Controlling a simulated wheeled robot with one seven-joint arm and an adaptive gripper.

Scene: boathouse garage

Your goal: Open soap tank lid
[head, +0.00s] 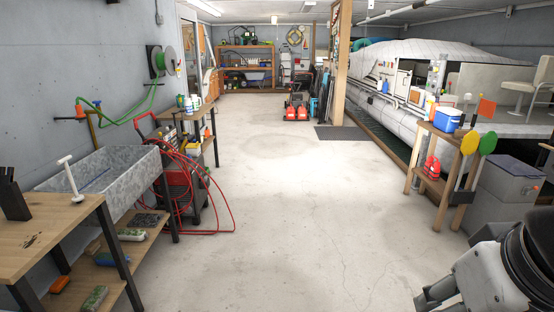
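A red and dark pressure washer (184,192) stands on the floor at the left, behind the grey sink, with a red hose (222,230) looped around it. No soap tank lid can be made out on it at this distance, and the workbench partly hides it. My gripper (436,298) shows at the lower right corner, far from the washer and cut off by the frame edge. It seems to touch nothing, and its opening is unclear.
A grey sink (122,182) and a wooden bench (50,232) line the left wall. A small wooden stand (437,185) with a blue cooler (448,119) stands at the right, near a grey box (508,190). The concrete floor (285,215) between is clear.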

